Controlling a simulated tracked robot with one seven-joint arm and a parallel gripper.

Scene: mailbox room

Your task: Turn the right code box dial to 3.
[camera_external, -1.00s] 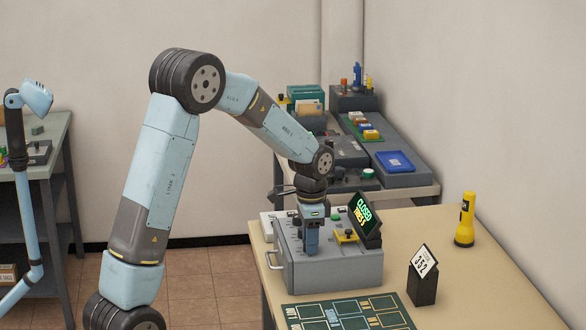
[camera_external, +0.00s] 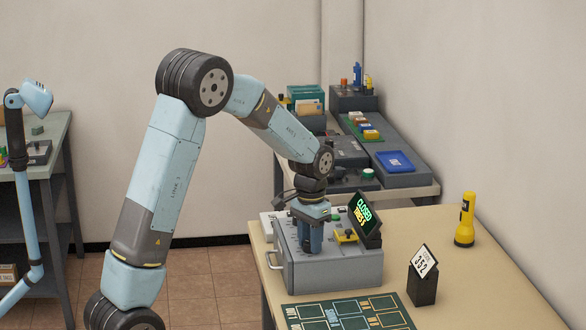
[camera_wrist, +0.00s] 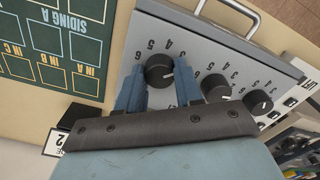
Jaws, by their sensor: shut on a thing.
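The grey code box (camera_external: 345,274) stands on the tan table. The wrist view shows its dials in a row: the right dial (camera_wrist: 158,64) nearest the green board, then a middle dial (camera_wrist: 214,86) and a left dial (camera_wrist: 258,102), all dark and round. My gripper (camera_wrist: 160,76) points down, with one blue finger on each side of the right dial, and is shut on it. Numbers such as 6, 5, 4 and 3 ring this dial. I cannot read its pointer surely. In the external view my gripper (camera_external: 311,243) hides the dial.
A sign with lit lettering (camera_external: 366,212) stands on the box, beside a yellow part (camera_external: 345,237). A green board (camera_external: 345,312) lies in front. A dark card stand (camera_external: 422,285) and a yellow flashlight (camera_external: 466,220) stand to the right. The table between them is clear.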

